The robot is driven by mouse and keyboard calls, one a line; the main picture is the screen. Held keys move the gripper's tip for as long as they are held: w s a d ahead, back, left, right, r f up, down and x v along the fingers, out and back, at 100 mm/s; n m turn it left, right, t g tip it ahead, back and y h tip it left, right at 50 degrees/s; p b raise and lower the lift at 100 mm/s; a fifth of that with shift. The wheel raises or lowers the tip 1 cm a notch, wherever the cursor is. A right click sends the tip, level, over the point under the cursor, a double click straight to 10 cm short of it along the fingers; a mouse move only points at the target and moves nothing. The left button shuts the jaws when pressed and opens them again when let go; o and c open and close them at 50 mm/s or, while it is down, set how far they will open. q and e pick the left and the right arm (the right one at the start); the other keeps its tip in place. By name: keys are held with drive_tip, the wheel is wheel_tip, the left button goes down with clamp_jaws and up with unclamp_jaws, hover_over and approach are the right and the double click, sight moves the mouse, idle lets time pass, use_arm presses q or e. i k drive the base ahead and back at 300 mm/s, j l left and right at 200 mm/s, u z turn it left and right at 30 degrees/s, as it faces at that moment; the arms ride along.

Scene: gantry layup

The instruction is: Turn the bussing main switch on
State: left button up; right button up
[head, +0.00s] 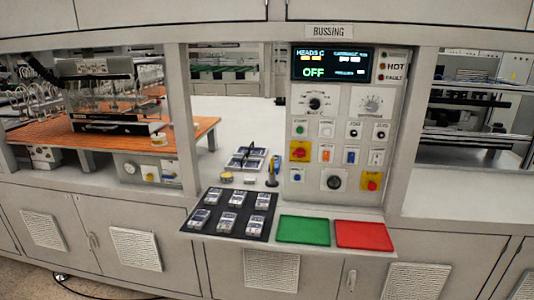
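The bussing control panel (337,125) stands in the middle of the head view, under a sign (325,31) reading BUSSING. Its display (331,64) shows a green OFF. A red knob on a yellow plate (372,182) sits at the panel's lower right. A black round knob (334,182) is at the bottom centre, and a black dial (315,103) is higher up. The small labels are too blurred to tell which control is the main switch. Neither gripper is in view.
A shelf below the panel carries a black mat (206,234) with several small devices, a green pad (303,230) and a red pad (363,235). More devices and a blue-and-orange item (272,171) stand left of the panel. Frame posts flank the opening. The panel front is unobstructed.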

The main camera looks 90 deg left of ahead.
sight(299, 152)
drive_tip(key=u, duration=2.7)
